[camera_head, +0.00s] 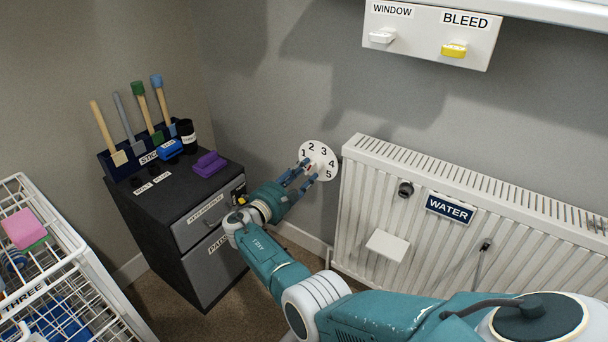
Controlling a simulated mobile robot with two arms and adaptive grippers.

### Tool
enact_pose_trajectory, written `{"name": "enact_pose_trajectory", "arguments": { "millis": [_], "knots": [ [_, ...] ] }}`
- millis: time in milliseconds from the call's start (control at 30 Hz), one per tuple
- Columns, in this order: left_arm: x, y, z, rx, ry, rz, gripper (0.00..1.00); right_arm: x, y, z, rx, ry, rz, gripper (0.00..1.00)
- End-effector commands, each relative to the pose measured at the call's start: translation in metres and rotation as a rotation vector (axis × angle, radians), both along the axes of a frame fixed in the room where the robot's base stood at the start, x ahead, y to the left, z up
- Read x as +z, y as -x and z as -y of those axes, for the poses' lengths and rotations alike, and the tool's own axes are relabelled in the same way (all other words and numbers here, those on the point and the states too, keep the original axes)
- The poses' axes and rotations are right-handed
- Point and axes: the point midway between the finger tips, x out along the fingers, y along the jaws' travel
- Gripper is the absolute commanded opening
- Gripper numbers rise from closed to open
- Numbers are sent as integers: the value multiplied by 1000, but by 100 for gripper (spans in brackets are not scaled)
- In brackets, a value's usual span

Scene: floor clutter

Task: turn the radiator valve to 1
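The radiator valve has a white round dial (329,157) with black numbers 1 to 5, on the wall just left of the radiator (390,215). The 1 is at the dial's left and the 5 at its lower right. My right gripper (312,169) is at the dial, its two fingers apart in front of its lower left. A small reddish part shows between the fingertips. The fingers hide most of the knob, so I cannot tell where it points or whether they touch it. My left gripper is not in view.
A dark cabinet (150,215) with brushes and a purple block (209,164) on top stands left of my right arm. A white wire rack (75,262) is at lower left. A white panel (425,38) with WINDOW and BLEED handles is at upper right.

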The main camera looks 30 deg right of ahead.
Motion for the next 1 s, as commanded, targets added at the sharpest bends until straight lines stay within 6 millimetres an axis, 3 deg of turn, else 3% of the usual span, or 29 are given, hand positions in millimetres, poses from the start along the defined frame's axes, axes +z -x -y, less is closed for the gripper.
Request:
{"name": "enact_pose_trajectory", "arguments": {
  "millis": [333, 533, 1000],
  "knots": [
    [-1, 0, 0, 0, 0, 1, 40, 0, -2, 4, 1, -1, 1, 35],
    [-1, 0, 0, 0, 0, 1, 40, 0, -2, 4, 0, -1, 1, 0],
    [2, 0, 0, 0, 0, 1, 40, 0, -2, 4, 1, 27, -68, 0]
  ]
}}
